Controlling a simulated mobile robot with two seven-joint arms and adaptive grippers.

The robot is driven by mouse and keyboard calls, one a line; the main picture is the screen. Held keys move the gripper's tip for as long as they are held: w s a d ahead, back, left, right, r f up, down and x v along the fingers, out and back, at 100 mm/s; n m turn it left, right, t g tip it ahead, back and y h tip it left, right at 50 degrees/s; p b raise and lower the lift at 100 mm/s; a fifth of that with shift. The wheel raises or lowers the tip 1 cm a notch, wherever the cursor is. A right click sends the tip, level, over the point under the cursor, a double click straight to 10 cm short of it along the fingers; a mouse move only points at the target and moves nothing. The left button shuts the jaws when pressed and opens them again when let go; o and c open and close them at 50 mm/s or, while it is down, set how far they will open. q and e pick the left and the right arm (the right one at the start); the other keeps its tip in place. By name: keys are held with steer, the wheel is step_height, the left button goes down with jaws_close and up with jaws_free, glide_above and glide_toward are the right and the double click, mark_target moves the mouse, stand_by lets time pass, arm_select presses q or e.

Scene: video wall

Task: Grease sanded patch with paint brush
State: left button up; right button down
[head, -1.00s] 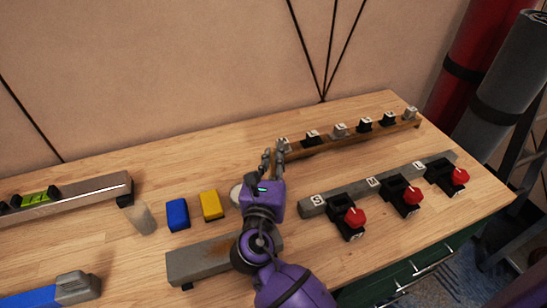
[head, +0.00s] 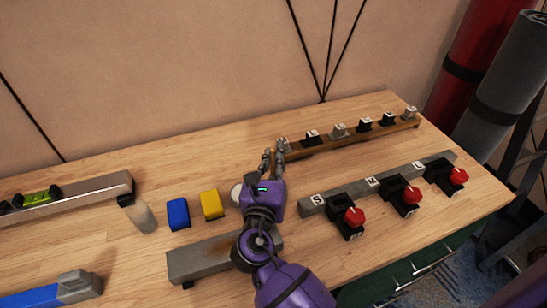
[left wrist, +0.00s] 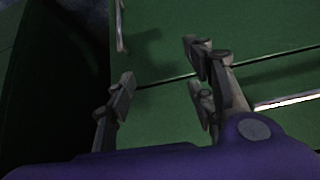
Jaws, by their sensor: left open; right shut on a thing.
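My right gripper (head: 273,160) is over the wooden bench at the left end of a wooden rail, beside the leftmost small labelled block (head: 284,143). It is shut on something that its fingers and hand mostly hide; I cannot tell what. I cannot make out a paint brush. A grey metal bar (head: 200,262) with a rust-brown patch (head: 225,247) lies in front, its right end behind my right arm. A pale round thing (head: 236,193) shows partly behind the hand. My left gripper (left wrist: 163,80) is open and empty in front of green drawer fronts (left wrist: 220,110).
A blue block (head: 178,214), a yellow block (head: 212,205) and a pale cylinder (head: 143,217) stand left of the hand. Red-knobbed clamps (head: 355,217) line a grey bar at right. A level (head: 85,193) and a blue-handled tool (head: 60,292) lie at left.

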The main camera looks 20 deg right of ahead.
mark_target(273, 149)
steer(key=shift+s+f, duration=0.1)
steer(key=shift+f, duration=0.3)
step_height(273, 149, up, 3)
steer(key=shift+f+p, duration=0.1)
steer(key=shift+p, duration=1)
steer(key=shift+r+p, duration=0.3)
steer(key=shift+r, duration=0.1)
step_height(273, 149, up, 2)
steer(key=shift+r+p, duration=0.2)
steer(key=shift+p, duration=0.7)
steer(key=shift+r+p, duration=0.6)
steer(key=shift+r, duration=0.05)
steer(key=shift+r+p, duration=0.3)
arm_select(q)
step_height(273, 149, up, 6)
steer(key=w+d, duration=0.1)
steer(key=w, duration=0.1)
steer(key=shift+w+r+t+h, duration=0.15)
steer(key=shift+w+t+h, duration=0.15)
steer(key=shift+w, duration=0.05)
arm_select(e)
steer(key=shift+f, duration=0.15)
arm_select(q)
steer(key=shift+s+d, duration=0.1)
steer(key=shift+w+d, duration=0.2)
steer(key=shift+w, duration=0.05)
